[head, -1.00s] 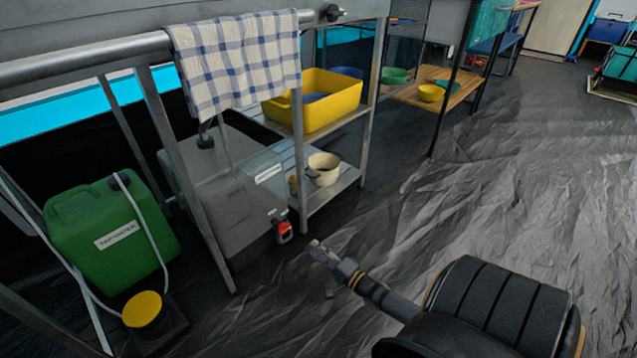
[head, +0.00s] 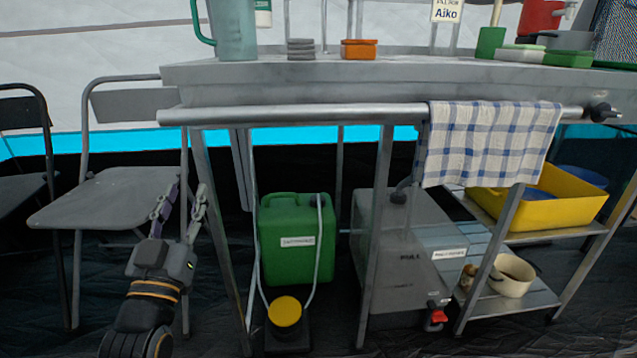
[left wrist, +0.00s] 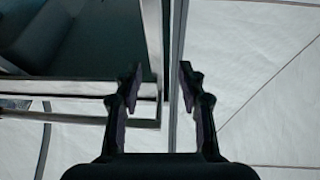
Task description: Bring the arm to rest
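My left gripper (head: 179,212) shows at the lower left of the head view, pointing up in front of a grey folding chair. Its two fingers are apart with nothing between them. In the left wrist view the fingers (left wrist: 158,75) are also spread and empty, with metal bars and pale cloth beyond them. My right gripper is in neither view now.
A steel counter (head: 300,78) with a front rail spans the view, and a checked towel (head: 490,145) hangs on it. Below stand a green canister (head: 290,250), a grey box (head: 395,260) and a yellow basin (head: 535,205). A folding chair (head: 110,197) is at left.

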